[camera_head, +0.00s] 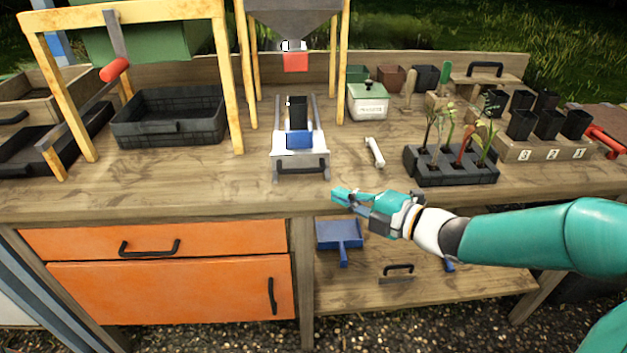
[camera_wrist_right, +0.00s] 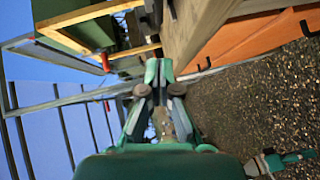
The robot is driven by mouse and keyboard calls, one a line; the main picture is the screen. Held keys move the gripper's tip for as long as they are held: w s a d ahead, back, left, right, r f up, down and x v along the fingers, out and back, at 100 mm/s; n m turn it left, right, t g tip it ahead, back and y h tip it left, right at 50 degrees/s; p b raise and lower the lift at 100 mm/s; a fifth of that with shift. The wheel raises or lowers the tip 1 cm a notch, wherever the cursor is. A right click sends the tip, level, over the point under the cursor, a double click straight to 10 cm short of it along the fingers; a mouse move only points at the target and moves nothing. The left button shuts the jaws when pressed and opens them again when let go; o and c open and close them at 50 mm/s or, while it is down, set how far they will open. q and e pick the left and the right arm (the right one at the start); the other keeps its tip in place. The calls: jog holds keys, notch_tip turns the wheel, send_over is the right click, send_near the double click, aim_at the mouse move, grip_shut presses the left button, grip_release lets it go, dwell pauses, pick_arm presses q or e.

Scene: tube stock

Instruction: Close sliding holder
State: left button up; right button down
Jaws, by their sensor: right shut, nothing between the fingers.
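The sliding holder (camera_head: 301,168) is a pale metal slide with a dark front handle, on the bench below the grey hopper (camera_head: 293,18). It holds a black pot (camera_head: 297,111) and a blue block (camera_head: 299,139). Its front end lies a little behind the bench's front edge. My right gripper (camera_head: 338,196) is shut and empty, to the right of and in front of the holder handle, apart from it, at the bench edge. Its fingers (camera_wrist_right: 158,72) point at the bench side in the right wrist view. A small teal and grey part there looks like my left gripper (camera_wrist_right: 285,160); its fingers are unclear.
A white-green box (camera_head: 367,103) stands behind. Bench space directly in front of the holder is clear.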

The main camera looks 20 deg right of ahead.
aim_at(302, 172)
jog(key=x, duration=0.3)
jog(key=d+x, duration=0.1)
jog(key=x, duration=0.2)
jog(key=p+x, duration=0.1)
jog(key=x, duration=0.2)
jog(key=shift+w+d+f, duration=0.15)
jog(key=shift+w+d, duration=0.05)
jog(key=shift+w, duration=0.25)
jog(key=shift+w+d+f, duration=0.2)
jog(key=shift+w+d, duration=0.05)
jog(key=shift+w, duration=0.5)
jog(key=shift+w, duration=0.1)
